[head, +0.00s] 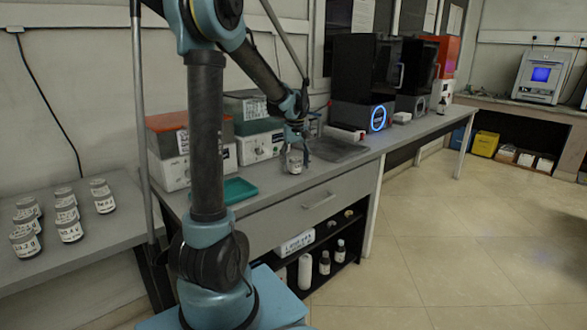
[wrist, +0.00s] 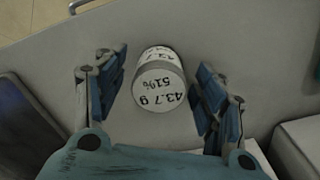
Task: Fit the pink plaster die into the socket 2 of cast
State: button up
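I see no pink plaster die and no cast with sockets in either view. My gripper (head: 297,132) is over the grey bench, pointing down at a small jar (head: 294,164) with a white label. In the wrist view my gripper (wrist: 162,72) is open, with a blue-padded finger on each side of the jar (wrist: 158,88). Its label reads "43.7 g" and "51%". A gap shows between each finger and the jar, and nothing is held.
A teal tray (head: 238,190) and a dark flat plate (head: 340,149) lie on the bench, left and right of the jar. Boxy machines (head: 257,142) stand behind. Several labelled jars (head: 68,228) are on the left table. Bottles (head: 324,262) stand on the shelf below.

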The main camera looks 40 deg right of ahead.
jog(key=c, duration=1.1)
jog(key=shift+o, duration=0.2)
